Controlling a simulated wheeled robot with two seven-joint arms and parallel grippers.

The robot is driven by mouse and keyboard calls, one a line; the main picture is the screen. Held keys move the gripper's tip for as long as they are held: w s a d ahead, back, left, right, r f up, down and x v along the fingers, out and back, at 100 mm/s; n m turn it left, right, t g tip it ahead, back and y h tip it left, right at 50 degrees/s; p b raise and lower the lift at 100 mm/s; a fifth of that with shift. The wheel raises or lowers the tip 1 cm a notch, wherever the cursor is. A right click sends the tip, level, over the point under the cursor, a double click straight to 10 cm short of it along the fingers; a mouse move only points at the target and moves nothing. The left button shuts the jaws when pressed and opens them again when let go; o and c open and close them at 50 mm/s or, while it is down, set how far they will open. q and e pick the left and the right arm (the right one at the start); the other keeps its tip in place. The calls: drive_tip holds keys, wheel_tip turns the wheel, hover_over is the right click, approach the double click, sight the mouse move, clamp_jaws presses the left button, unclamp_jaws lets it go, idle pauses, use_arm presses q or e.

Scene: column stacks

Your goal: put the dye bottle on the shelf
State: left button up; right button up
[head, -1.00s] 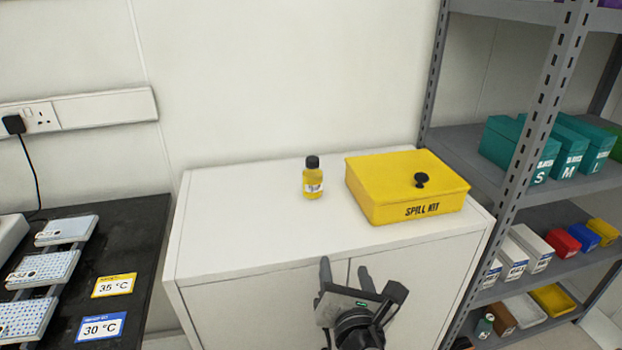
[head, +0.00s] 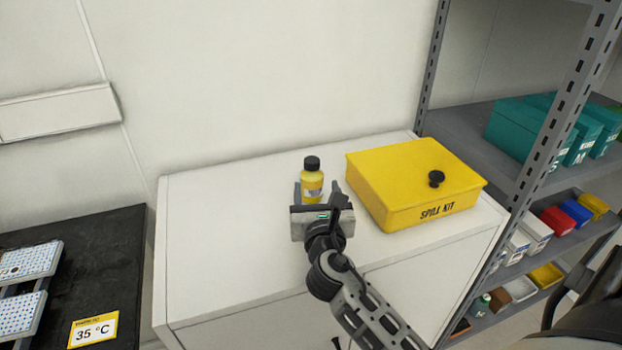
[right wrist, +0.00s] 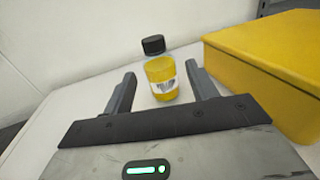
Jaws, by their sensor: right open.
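The dye bottle (head: 312,178), yellow with a black cap and a pale label, stands upright on the white cabinet top (head: 230,240). My right gripper (head: 317,190) is open just in front of it, its two fingers reaching to either side of the bottle's lower part. In the right wrist view the bottle (right wrist: 160,80) shows between and slightly beyond the open fingertips (right wrist: 160,80), with gaps on both sides. The grey metal shelf (head: 465,135) stands to the right of the cabinet. My left gripper is not in view.
A yellow spill kit box (head: 410,180) with a black knob sits close to the right of the bottle and gripper. Teal boxes (head: 520,125) fill part of a shelf level; small coloured bins (head: 556,221) stand below. The cabinet top left of the bottle is clear.

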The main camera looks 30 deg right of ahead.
sight(313, 170)
drive_tip(key=shift+x, duration=1)
drive_tip(key=w, duration=0.1)
drive_tip(key=w+d+r, duration=0.1)
drive_tip(key=w+d+p, duration=0.1)
drive_tip(key=w, duration=0.1)
drive_tip(key=shift+w+r, duration=0.1)
drive_tip(key=shift+r, duration=0.1)
drive_tip(key=shift+w+d, duration=0.15)
drive_tip(key=shift+w, duration=0.25)
drive_tip(key=shift+s+f, duration=0.1)
clamp_jaws()
